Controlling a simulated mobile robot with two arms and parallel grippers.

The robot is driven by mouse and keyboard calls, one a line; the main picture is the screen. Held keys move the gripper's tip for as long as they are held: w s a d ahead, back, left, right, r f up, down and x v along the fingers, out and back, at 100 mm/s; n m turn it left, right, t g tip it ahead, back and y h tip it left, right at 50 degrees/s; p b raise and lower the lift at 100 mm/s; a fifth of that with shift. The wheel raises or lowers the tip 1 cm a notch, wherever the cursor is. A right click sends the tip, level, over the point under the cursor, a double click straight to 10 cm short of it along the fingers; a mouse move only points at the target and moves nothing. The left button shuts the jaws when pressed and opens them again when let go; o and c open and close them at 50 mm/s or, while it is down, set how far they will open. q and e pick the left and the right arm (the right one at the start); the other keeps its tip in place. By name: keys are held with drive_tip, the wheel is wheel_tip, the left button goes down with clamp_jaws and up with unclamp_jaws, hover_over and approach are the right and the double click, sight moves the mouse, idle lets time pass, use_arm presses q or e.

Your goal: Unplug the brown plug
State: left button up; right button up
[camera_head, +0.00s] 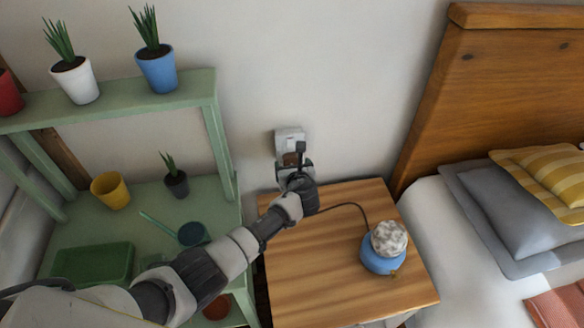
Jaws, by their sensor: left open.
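A white wall socket (289,135) is on the wall above the back of the wooden nightstand. The brown plug (290,158) shows as a small patch at the lower part of the socket, mostly hidden by my gripper. My left gripper (296,158) is open and right in front of the plug, with a dark finger at its right side. I cannot tell whether the fingers touch the plug. A dark cord (345,206) runs from behind my left wrist over the nightstand to a blue lamp (379,259). My right gripper is out of view.
The nightstand (318,277) has bare top in front of my arm. A green shelf (212,120) with potted plants, a yellow pot (111,191) and a green tray (93,264) stands at the left. A bed with a wooden headboard (497,91) is at the right.

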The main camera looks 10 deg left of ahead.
use_arm(q)
drive_tip(key=shift+w+a+f, duration=0.15)
drive_tip(key=shift+w, duration=0.25)
drive_tip(key=c, duration=1)
drive_tip(key=shift+s+d+p, duration=0.35)
drive_tip(key=shift+s+p, duration=0.25)
drive_tip(key=shift+s, duration=0.25)
drive_tip(key=shift+s+d+p, duration=0.35)
drive_tip(key=shift+s+p, duration=0.3)
drive_tip(key=shift+s, duration=0.2)
drive_tip(key=shift+s+d+p, duration=0.35)
drive_tip(key=shift+s+p, duration=0.25)
drive_tip(key=shift+s, duration=0.25)
